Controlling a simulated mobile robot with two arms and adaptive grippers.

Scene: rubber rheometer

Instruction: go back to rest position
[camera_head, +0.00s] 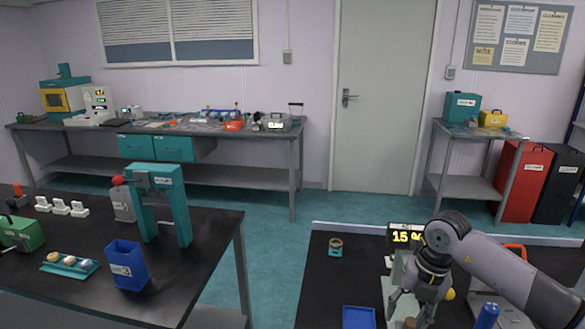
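My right arm comes in from the right edge over the dark near-right table (318,285). Its gripper (409,312) points down with its fingers apart, near the bottom edge of the view. A small brown object (410,323) shows between or just behind the fingers, cut off by the frame edge; I cannot tell whether they touch it. Behind the gripper stands a device with a black display (404,237) showing yellow digits, partly hidden by my arm. My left gripper is not in view.
The right table also holds a small tin (335,247), a blue tray (358,317) and a blue cylinder (487,315). On the left table (205,270) stand a teal press frame (180,205) and a blue bin (127,265). Open floor (285,240) lies between the tables.

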